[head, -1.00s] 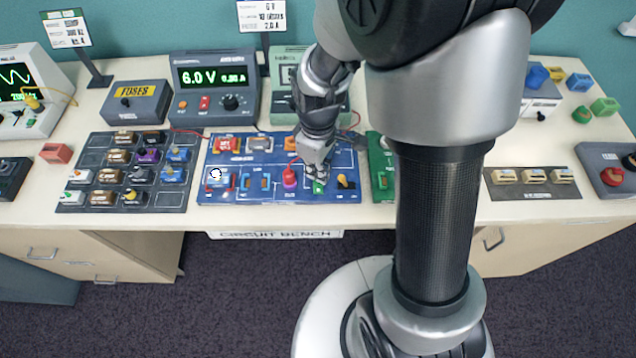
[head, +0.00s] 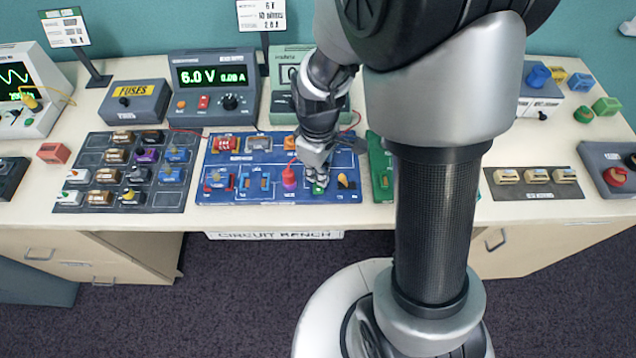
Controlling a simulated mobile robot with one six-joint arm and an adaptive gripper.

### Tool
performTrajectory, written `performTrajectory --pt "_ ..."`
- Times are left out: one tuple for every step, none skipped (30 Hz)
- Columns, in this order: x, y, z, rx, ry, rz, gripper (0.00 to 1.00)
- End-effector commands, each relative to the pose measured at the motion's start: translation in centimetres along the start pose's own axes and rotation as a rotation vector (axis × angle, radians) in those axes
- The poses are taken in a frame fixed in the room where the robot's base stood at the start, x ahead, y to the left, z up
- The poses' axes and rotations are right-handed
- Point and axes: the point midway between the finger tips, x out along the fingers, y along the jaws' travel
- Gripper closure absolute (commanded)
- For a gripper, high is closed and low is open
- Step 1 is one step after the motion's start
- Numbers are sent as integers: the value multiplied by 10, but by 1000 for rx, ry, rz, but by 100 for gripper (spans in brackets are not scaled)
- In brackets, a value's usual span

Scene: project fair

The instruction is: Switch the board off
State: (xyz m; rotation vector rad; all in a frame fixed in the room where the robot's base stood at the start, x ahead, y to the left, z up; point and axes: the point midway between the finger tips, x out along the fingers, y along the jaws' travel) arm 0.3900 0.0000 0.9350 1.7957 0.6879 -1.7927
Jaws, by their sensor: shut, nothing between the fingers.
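The blue circuit board (head: 215,160) lies flat on the bench in the head view, with several components fitted on it. The lamp part (head: 217,178) at the board's left end shows no white glow.
A power supply (head: 215,85) behind the board reads 6.0 V; its smaller current digits are hard to read. A dark component tray (head: 90,158) is at left, a green board (head: 378,150) at right, partly behind my arm. A red push button (head: 614,176) is far right.

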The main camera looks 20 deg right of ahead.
Motion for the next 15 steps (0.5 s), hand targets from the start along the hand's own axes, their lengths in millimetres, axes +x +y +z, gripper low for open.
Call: performTrajectory --pt "1 0 0 0 -1 -1 100" --pt "0 0 0 0 -1 -1 100" --pt "-1 0 1 0 -2 -1 100" --pt "-2 0 1 0 -2 -1 100" --pt "-4 0 1 0 -2 -1 100" --pt "-6 0 1 0 -1 -1 100" --pt "-9 0 0 0 -1 -1 100" --pt "-11 0 0 0 -1 -1 100" --pt "-15 0 0 0 -1 -1 100" --pt "-18 0 0 0 -1 -1 100" --pt "-20 0 0 0 -1 0 100" --pt "-24 0 0 0 -1 0 100" --pt "-26 0 0 0 -1 0 100" --pt "-28 0 0 0 -1 0 100" --pt "-32 0 0 0 -1 0 100"
